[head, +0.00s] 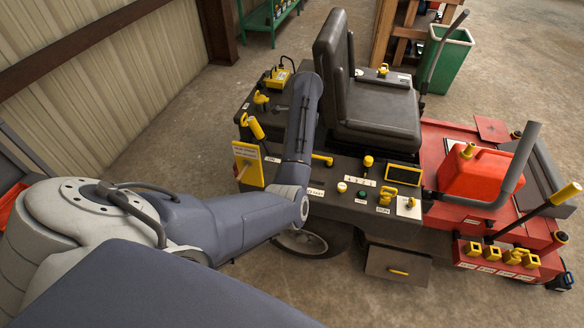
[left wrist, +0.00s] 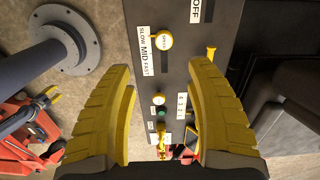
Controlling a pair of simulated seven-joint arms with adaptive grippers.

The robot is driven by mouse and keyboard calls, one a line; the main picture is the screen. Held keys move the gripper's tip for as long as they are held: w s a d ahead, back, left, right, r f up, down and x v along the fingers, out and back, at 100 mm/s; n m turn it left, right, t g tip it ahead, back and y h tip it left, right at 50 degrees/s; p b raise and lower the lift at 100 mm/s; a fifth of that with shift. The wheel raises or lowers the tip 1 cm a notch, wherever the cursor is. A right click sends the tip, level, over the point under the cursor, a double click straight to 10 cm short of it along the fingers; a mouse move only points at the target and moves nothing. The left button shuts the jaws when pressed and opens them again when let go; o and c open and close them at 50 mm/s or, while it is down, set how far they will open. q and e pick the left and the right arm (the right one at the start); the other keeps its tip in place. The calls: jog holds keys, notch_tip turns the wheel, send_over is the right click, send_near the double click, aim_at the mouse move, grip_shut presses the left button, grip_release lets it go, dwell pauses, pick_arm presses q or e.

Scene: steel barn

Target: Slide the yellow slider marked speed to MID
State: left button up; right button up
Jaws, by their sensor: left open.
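In the left wrist view, the yellow slider (left wrist: 163,41) has a round knob with a small tag on it. It sits at the upper end of a dark slot, beside SLOW on the white SLOW MID FAST label (left wrist: 146,53). MID is lower along the label. My left gripper (left wrist: 162,65) is open, its two yellow fingers wide apart and empty. The knob lies beyond the fingertips, between their lines, and no contact shows. In the head view my left arm covers this part of the console, and I cannot make out the slider or gripper there. My right gripper is not in view.
The dark console (head: 340,190) carries a yellow-framed screen (head: 402,174), a green button (head: 361,194) and several yellow controls. A black seat (head: 375,105) rises behind it. A yellow lever (left wrist: 211,53) stands right of the slider. A red fuel can (head: 480,175) is at right.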

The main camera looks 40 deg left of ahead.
pick_arm(q)
jog(key=shift+m, duration=0.3)
jog(key=f, duration=1.5)
jog(key=shift+w+a+f, duration=0.25)
jog(key=shift+w+f, duration=0.05)
jog(key=shift+f, duration=0.1)
jog(key=shift+o, duration=0.2)
grip_shut()
